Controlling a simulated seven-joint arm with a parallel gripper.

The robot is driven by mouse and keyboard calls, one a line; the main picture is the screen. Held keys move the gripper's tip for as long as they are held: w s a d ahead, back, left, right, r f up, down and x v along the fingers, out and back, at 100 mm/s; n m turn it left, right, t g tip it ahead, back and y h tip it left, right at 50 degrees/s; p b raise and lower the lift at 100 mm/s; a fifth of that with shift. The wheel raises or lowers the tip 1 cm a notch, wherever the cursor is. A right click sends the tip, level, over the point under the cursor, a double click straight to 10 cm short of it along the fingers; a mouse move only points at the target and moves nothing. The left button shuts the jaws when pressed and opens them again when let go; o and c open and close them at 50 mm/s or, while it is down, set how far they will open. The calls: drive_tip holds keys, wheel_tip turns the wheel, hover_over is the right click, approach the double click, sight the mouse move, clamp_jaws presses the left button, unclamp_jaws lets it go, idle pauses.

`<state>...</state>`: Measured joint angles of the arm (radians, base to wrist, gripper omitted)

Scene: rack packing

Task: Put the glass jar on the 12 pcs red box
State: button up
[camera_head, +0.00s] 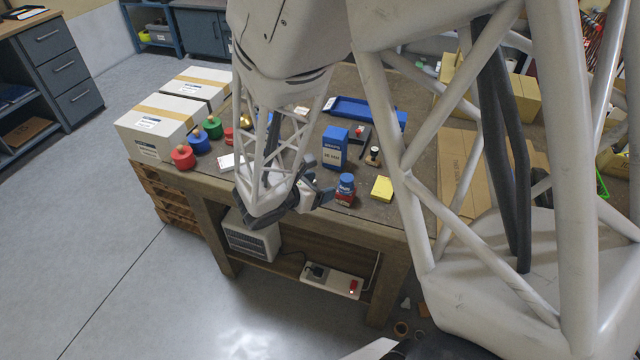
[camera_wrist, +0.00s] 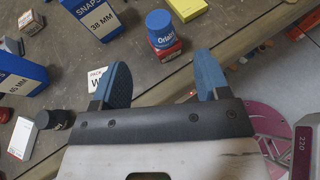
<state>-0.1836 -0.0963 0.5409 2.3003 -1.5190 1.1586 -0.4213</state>
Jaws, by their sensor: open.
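In the head view the jar (camera_head: 346,183) also sits over the red box (camera_head: 344,199), near the table's front edge. My gripper (camera_wrist: 162,82) is open, with its two blue fingers apart and nothing between them. It is just short of the jar and box, apart from both. In the head view my gripper (camera_head: 322,194) is left of them.
A blue box (camera_head: 334,148) stands behind the jar, and a yellow box (camera_head: 382,189) lies to its right. Several coloured weights, such as the red one (camera_head: 183,158), stand at the left. A white pack (camera_wrist: 97,78) is by the left finger.

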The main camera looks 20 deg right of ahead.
drive_tip(key=s+a+r+m+y, duration=0.3)
drive_tip(key=s+r+m+y, duration=0.3)
drive_tip(key=s+r+m, duration=0.3)
drive_tip(key=s+a+r+m+g+y, duration=0.1)
drive_tip(key=s+a+r+m+y, duration=0.3)
drive_tip(key=s+r+m, duration=0.6)
wheel_tip(320, 180, up, 3)
drive_tip(key=m+y, duration=0.2)
drive_tip(key=shift+m+y, duration=0.3)
drive_tip(key=shift+y, duration=0.1)
